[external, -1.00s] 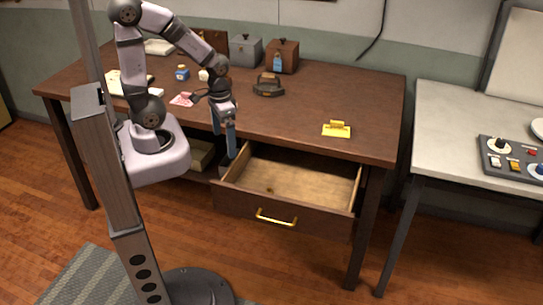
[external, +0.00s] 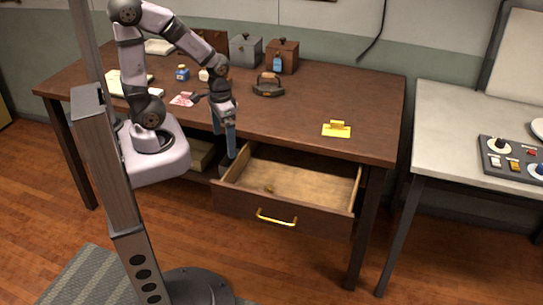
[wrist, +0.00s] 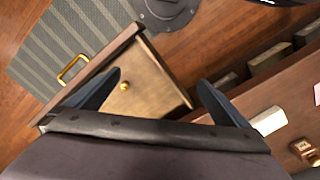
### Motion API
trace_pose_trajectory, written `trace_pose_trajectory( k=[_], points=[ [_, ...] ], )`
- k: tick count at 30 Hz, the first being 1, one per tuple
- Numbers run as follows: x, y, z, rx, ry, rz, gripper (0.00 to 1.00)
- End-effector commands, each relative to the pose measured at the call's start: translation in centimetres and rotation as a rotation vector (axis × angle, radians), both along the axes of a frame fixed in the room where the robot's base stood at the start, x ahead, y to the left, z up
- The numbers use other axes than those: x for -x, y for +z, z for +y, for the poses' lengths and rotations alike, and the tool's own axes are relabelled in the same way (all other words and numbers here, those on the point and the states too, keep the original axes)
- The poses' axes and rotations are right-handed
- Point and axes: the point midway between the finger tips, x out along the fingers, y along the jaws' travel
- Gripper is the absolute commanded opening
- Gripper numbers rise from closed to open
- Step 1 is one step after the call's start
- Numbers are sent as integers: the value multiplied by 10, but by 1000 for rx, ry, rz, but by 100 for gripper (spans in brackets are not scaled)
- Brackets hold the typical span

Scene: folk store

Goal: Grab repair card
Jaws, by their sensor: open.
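A small pink-and-white card (external: 183,99), which may be the repair card, lies flat on the desk left of my gripper; I cannot read it. A pink edge of it seems to show at the far right of the wrist view (wrist: 317,93). My gripper (external: 231,151) points down at the desk's front edge, by the left side of the open drawer. A small brass object (external: 268,189) lies on the drawer floor, also in the wrist view (wrist: 124,86).
The open drawer (external: 284,211) juts out from the desk. A yellow item (external: 337,129) lies on the desk's right part, and a dark iron-like object (external: 268,86) stands behind my gripper. Boxes (external: 245,50) line the back. The desk's right half is mostly clear.

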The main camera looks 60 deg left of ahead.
Motion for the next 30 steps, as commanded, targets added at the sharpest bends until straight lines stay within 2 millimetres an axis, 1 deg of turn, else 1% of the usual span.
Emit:
trace_pose_trajectory(
  k=[11,12,14,15,17,18,19,30],
  points=[
    [0,0,0,0,0,0,100],
    [0,0,0,0,0,0,90],
    [0,0,0,0,0,0,76],
    [0,0,0,0,0,0,67],
    [0,0,0,0,0,0,52],
    [0,0,0,0,0,0,43],
    [0,0,0,0,0,0,35],
    [-2,-2,-1,9,23,1,34]
  ],
)
